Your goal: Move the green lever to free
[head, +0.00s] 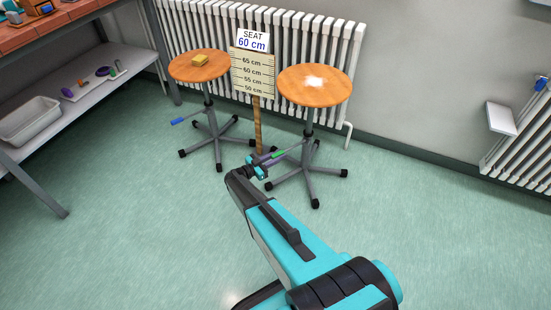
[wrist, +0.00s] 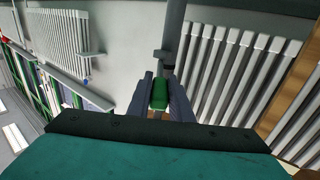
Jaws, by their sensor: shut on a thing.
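The green lever (head: 279,153) sticks out to the left below the seat of the right stool (head: 315,87). In the wrist view the green grip (wrist: 159,95) sits between the two dark fingers. My gripper (head: 263,163) reaches in from the front and is shut on the lever; it also shows in the wrist view (wrist: 160,84). The fingers partly hide the lever. The stool's grey column (wrist: 172,30) rises beyond the fingers. A label marking the lever's positions cannot be made out.
The left stool (head: 200,66) has a blue lever (head: 184,121) and a yellow block (head: 200,60) on its seat. A height board (head: 252,75) under a "SEAT 60 cm" sign (head: 252,41) stands between the stools. A radiator (head: 180,25) is behind. The floor in front is clear.

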